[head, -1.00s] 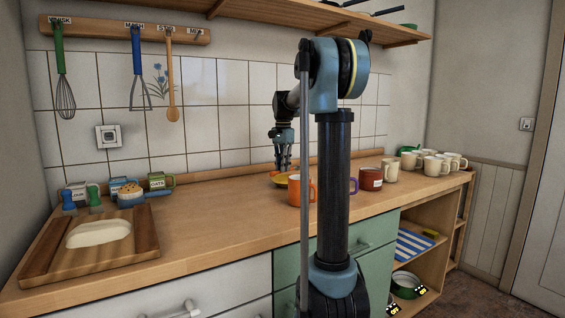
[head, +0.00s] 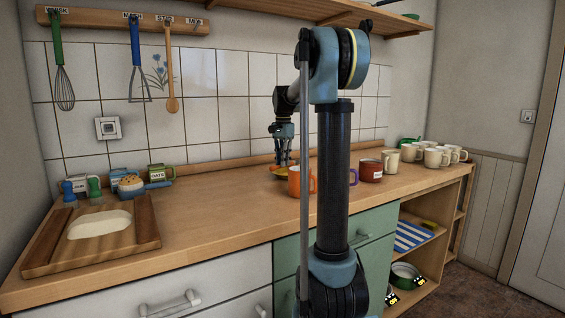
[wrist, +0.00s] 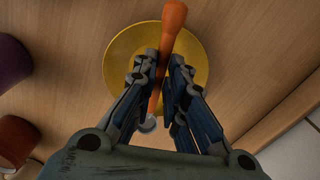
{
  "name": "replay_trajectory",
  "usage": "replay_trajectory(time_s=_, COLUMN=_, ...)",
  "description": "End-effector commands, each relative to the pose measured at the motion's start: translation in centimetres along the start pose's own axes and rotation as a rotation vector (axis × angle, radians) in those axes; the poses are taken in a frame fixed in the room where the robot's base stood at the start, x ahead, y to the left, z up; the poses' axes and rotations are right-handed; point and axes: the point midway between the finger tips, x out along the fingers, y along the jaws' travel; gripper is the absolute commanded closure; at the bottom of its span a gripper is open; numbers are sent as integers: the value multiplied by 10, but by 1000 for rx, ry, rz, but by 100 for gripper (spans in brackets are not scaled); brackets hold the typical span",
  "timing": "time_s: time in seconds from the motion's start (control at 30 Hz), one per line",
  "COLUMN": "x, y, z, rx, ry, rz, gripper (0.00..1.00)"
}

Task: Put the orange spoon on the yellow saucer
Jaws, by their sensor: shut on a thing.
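The yellow saucer (wrist: 118,62) lies on the wooden counter below my gripper in the wrist view. The orange spoon (wrist: 173,18) is between my gripper's fingers (wrist: 160,72), which are shut on it. Its orange end reaches past the saucer's far rim, and a grey rounded end shows near the lower rim. The spoon is over the saucer; I cannot tell whether it touches it. In the head view my gripper (head: 283,163) points down at the yellow saucer (head: 279,172), which is partly hidden behind an orange mug.
The orange mug (head: 298,181) stands just in front of the saucer. A dark red mug (head: 371,170) and several cream mugs (head: 432,160) stand to the right. A cutting board (head: 135,222) and jars lie left. The counter's left middle is clear.

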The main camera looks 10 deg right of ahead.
Motion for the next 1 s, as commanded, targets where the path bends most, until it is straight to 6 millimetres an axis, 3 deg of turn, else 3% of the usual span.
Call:
replay_trajectory(time_s=0.63, x=9, y=0, z=0, rx=0, ry=0, rz=0, gripper=100)
replay_trajectory(time_s=0.7, x=9, y=0, z=0, rx=0, ry=0, rz=0, gripper=77)
replay_trajectory(time_s=0.77, x=9, y=0, z=0, rx=0, ry=0, rz=0, gripper=64)
replay_trajectory(time_s=1.0, x=9, y=0, z=0, rx=0, ry=0, rz=0, gripper=64)
